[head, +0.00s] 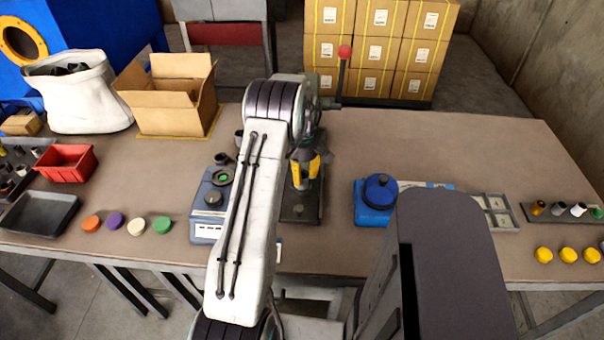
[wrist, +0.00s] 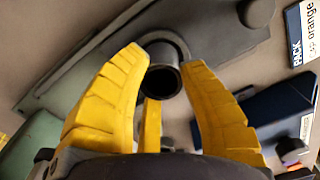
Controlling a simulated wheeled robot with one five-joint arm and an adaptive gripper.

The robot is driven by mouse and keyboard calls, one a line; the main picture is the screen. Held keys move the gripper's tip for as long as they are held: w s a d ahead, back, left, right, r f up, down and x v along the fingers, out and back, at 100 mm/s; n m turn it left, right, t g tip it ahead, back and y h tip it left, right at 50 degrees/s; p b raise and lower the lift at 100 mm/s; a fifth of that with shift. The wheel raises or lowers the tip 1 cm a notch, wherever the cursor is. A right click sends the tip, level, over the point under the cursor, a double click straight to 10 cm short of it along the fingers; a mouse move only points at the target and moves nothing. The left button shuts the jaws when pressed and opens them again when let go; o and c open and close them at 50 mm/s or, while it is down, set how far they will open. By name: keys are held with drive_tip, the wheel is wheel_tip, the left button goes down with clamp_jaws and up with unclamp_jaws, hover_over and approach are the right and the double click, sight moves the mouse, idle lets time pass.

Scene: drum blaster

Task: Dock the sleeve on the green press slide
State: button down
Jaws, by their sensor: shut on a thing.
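My gripper (wrist: 162,62) has yellow fingers closed around a dark tubular sleeve (wrist: 163,80), whose open round end shows in the wrist view. Beyond the sleeve lies a grey plate (wrist: 85,70) with a raised rounded rim; I cannot tell whether the sleeve touches it. In the head view my gripper (head: 304,174) is over the dark base plate (head: 299,212) at the table's middle, and the sleeve cannot be made out. A press with greenish parts and a red-knobbed lever (head: 343,68) stands behind my arm, which hides most of it, including its slide.
A blue-grey device (head: 208,228) with a green disc is left of my arm. A blue round-topped unit (head: 376,203) is to the right. Coloured discs (head: 136,227), a red bin (head: 66,163) and a black tray (head: 40,213) lie left. Bare table lies at back right.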

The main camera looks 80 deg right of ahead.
drive_tip(key=shift+f, duration=0.35)
drive_tip(key=c, duration=1.2)
unclamp_jaws()
drive_tip(key=shift+o, duration=0.2)
drive_tip(key=shift+r, duration=0.2)
wheel_tip(320, 180, up, 11)
drive_tip(key=p, duration=0.6)
drive_tip(key=shift+f+p, duration=0.15)
drive_tip(key=shift+p, duration=0.15)
